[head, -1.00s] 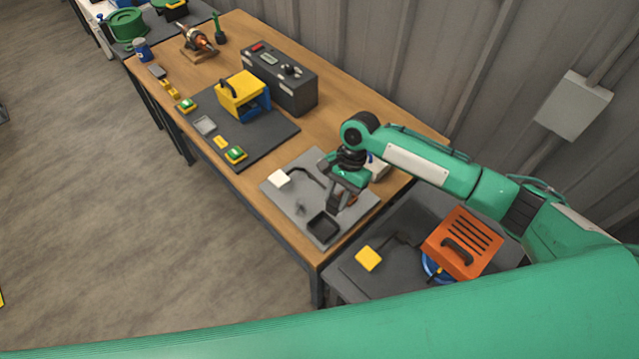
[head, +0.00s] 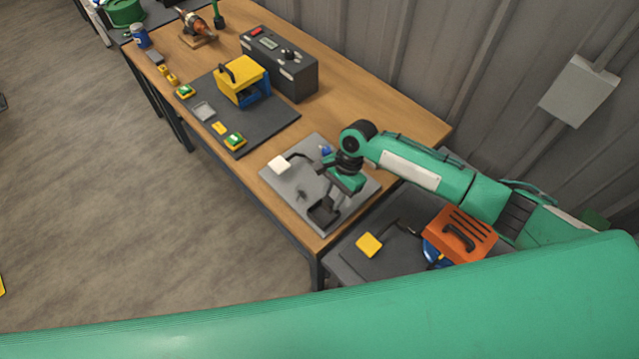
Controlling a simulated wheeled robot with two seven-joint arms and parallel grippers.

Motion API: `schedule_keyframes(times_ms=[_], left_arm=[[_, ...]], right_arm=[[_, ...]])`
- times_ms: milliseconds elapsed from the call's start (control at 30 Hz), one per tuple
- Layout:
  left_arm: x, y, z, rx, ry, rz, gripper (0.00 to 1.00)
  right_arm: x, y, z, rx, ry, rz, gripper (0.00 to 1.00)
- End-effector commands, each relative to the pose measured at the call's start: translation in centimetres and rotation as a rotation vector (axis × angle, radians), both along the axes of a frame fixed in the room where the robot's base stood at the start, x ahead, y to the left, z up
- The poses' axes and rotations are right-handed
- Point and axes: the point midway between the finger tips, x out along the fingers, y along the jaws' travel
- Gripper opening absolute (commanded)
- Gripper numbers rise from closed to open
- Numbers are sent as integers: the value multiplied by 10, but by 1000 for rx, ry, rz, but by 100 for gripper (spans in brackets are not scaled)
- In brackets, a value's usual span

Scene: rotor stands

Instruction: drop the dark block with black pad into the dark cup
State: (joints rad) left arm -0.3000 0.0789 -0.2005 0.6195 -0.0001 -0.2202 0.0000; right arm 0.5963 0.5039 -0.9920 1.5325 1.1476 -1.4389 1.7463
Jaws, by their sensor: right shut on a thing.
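The dark cup (head: 320,217) is a black, square, open-topped tray near the front corner of a grey plate (head: 289,194) on the wooden table. My right gripper (head: 331,200) points down at the cup's back edge, its fingertips overlapping the cup in the head view. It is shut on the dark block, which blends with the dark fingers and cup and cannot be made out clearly. I cannot tell how far inside the rim the block is. My left gripper is not in view.
A white block (head: 279,164) with a dark curved arm stands on the same plate. A dark mat to the left holds a yellow-and-blue case (head: 243,82). A side table at right carries a yellow pad (head: 369,245) and an orange box (head: 459,236).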

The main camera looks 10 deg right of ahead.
Motion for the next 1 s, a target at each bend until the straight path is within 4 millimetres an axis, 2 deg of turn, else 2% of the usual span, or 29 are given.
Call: schedule_keyframes(times_ms=[67,367,400,500,833,1000], left_arm=[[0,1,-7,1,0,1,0],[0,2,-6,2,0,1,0],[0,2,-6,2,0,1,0],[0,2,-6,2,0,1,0],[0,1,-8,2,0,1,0],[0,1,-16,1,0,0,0]], right_arm=[[0,0,-5,-1,-1,0,6],[0,0,-4,0,0,0,6],[0,0,-4,0,0,0,36],[0,0,-4,0,0,0,54],[1,-1,-2,-1,-1,0,54],[6,-8,15,-1,-3,-1,54]])
